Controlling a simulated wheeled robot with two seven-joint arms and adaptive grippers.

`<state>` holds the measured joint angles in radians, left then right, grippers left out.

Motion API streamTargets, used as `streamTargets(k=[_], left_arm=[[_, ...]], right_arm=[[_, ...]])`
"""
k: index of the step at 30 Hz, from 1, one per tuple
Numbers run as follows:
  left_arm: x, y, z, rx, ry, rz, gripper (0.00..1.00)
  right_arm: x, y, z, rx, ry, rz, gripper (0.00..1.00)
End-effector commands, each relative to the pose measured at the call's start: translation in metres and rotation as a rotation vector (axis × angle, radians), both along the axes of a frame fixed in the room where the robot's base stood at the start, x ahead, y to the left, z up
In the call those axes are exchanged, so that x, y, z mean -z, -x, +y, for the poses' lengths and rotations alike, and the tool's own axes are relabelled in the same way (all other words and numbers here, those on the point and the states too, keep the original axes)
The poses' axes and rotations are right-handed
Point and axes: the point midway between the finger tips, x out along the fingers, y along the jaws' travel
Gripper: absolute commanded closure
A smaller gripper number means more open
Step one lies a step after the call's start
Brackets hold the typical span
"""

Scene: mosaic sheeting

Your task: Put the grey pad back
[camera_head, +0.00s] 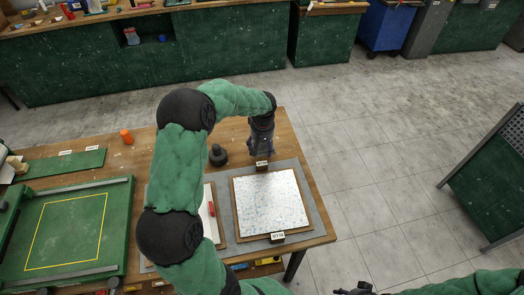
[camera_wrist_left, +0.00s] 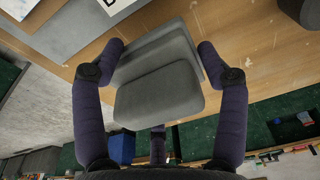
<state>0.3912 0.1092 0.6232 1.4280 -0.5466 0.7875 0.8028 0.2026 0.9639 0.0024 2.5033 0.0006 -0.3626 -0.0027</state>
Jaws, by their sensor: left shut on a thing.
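The grey pad (camera_wrist_left: 160,92) shows in the left wrist view between the two fingers of my left gripper (camera_wrist_left: 163,58). The fingers press on its left and right sides, and a second grey face shows behind its front face. In the head view my left gripper (camera_head: 262,145) points down over the far part of the wooden table (camera_head: 290,140), just beyond the mosaic sheet (camera_head: 270,202). The pad is hard to tell from the gripper there. Whether the pad touches the table is unclear. My right gripper (camera_head: 355,289) is only partly in view at the bottom edge.
A dark round-based knob (camera_head: 218,156) stands left of my left gripper. Small labelled blocks sit at the sheet's far edge (camera_head: 262,165) and near edge (camera_head: 278,237). A green framed board (camera_head: 120,225) and an orange cup (camera_head: 127,137) are further left. My left arm hides part of the table.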

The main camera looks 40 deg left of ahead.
Motion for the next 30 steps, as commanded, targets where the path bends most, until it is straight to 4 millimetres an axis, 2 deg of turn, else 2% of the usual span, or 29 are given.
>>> streamTargets(k=[9,20,21,23,24,30], left_arm=[[0.034,-0.004,0.002,0.0,-0.001,0.001,0.57],[0.038,-0.004,0.002,0.0,-0.001,-0.001,0.57],[0.039,-0.003,0.002,0.0,0.0,0.0,0.24],[0.038,-0.003,0.002,0.0,0.0,0.0,0.07],[0.038,-0.003,0.002,0.0,0.0,0.0,0.03],[0.038,-0.003,0.002,0.0,0.0,0.0,0.03]], right_arm=[[0.006,0.0,0.0,0.0,0.0,0.0,0.54],[0.009,0.0,0.0,0.0,0.0,0.0,0.54],[0.009,0.0,0.0,0.0,0.0,0.0,0.54],[0.008,0.0,0.0,0.0,0.0,0.0,0.54],[0.008,0.0,0.0,0.0,0.0,0.0,0.54],[0.008,0.0,0.0,0.0,0.0,0.0,0.54]])
